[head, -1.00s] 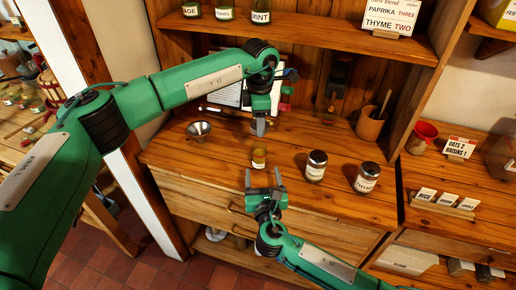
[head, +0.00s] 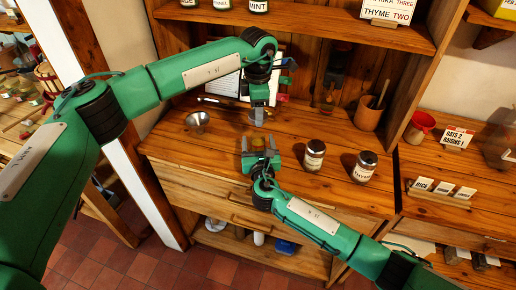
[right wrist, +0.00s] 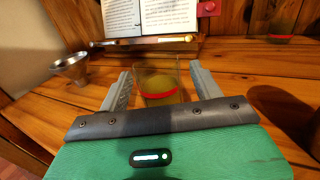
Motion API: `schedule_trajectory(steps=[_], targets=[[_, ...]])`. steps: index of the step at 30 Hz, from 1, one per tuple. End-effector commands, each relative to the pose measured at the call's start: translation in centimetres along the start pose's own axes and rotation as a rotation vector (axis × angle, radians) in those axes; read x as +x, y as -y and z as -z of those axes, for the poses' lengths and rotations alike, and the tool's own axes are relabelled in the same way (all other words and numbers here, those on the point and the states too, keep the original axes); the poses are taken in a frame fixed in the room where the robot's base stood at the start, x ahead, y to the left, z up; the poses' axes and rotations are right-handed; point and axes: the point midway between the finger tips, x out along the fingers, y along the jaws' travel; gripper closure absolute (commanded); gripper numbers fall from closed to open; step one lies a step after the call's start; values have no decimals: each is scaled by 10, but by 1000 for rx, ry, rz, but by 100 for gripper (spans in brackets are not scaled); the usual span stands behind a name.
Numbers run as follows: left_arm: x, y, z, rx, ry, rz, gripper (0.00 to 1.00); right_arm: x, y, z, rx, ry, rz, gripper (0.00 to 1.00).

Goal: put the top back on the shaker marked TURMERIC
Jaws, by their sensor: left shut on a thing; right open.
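A small open glass shaker (head: 258,142) with yellow-brown contents stands on the wooden counter. In the right wrist view the shaker (right wrist: 158,82) shows a red band and no readable label. My right gripper (head: 258,148) is open, with one finger on each side of the shaker; contact cannot be told. My left gripper (head: 258,116) is above and slightly behind the shaker, pointing down, shut on a small grey thing, mostly hidden, which may be the top. The left gripper is not visible in the right wrist view.
Two lidded jars (head: 314,155) (head: 364,167) stand to the right of the shaker. A metal funnel (head: 197,122) is at the left, an open book (head: 222,88) behind, and a wooden cup (head: 369,117) at the back right. A shelf runs above. The counter's front edge is close.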

Motion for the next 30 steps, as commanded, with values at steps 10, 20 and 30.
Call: schedule_trajectory(steps=[10, 20, 30], targets=[[0, 0, 0, 0, 0, 0, 72, 23, 0, 0, 0, 0, 0, 34], [0, 0, 0, 0, 0, 0, 72, 23, 0, 0, -1, -1, -1, 52], [1, 0, 0, 0, 0, 0, 72, 23, 0, 0, -1, -1, -1, 100]])
